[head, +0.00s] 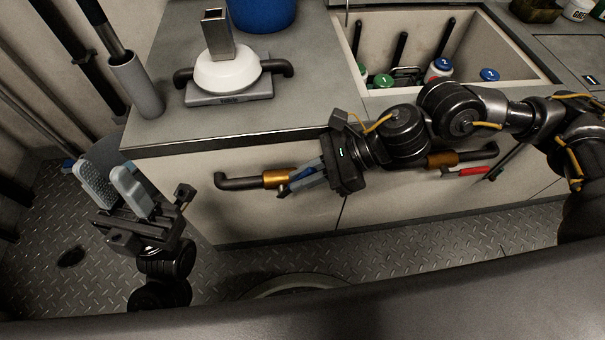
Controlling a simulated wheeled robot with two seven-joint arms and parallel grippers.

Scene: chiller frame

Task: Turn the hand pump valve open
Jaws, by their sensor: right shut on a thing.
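A dark pipe (234,183) runs along the cabinet front, with a brass fitting (275,178) at its left part and another brass fitting (442,159) further right. My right gripper (296,183) is at the pipe just right of the left brass fitting. Its fingers are shut on a small blue handle (303,174), which they largely hide; I cannot tell the handle's exact angle. A red handle (462,172) shows below the right end of the pipe. My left gripper (112,184) is open and empty, over the floor left of the cabinet.
The counter above holds a white domed device (227,71) with a square metal tube and dark side handles, and a blue container (262,12). A sunken basin (358,74) holds several bottles. Dark poles stand at the left. The patterned metal floor (225,265) before the cabinet is largely clear.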

